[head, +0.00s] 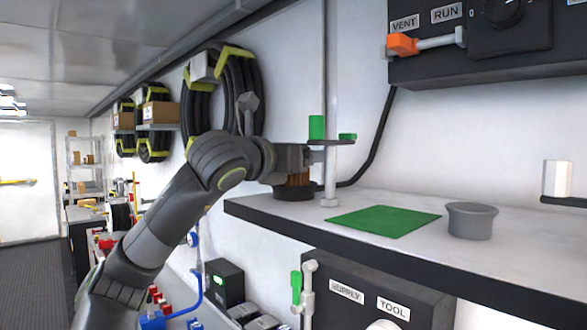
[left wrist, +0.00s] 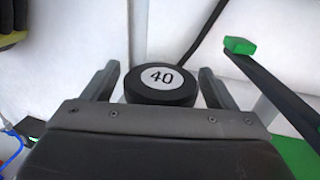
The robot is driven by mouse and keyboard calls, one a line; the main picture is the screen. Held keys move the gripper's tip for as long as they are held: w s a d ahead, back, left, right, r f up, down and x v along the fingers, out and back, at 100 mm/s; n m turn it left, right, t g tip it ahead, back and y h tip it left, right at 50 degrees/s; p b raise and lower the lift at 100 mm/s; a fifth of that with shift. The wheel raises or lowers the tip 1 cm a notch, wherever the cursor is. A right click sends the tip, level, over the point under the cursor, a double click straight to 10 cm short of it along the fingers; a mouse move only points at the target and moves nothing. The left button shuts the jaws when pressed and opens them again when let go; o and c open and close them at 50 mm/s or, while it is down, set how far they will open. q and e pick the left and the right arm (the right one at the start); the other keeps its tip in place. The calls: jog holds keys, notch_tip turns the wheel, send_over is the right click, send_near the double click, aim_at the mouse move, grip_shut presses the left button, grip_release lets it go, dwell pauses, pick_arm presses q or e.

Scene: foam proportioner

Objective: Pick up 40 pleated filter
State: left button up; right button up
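The 40 pleated filter (head: 299,180) stands upright on the grey shelf, with brown pleats and a black base. Its upper part is hidden behind my left gripper in the head view. In the left wrist view its round black cap (left wrist: 160,95) shows a white label reading 40. My left gripper (head: 311,153) is at the height of the filter's top. Its open fingers lie on either side of the cap, with a narrow gap at the left finger; contact on the right is unclear. My right gripper is not in view.
A grey post (head: 331,175) with green parts stands close right of the filter. A green mat (head: 383,221) and a grey cup-like part (head: 471,221) lie farther right on the shelf (head: 290,217). A black cable (head: 377,140) runs down the wall behind.

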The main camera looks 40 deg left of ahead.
pick_arm(q)
jog(key=c, duration=1)
jog(key=shift+r, duration=0.1)
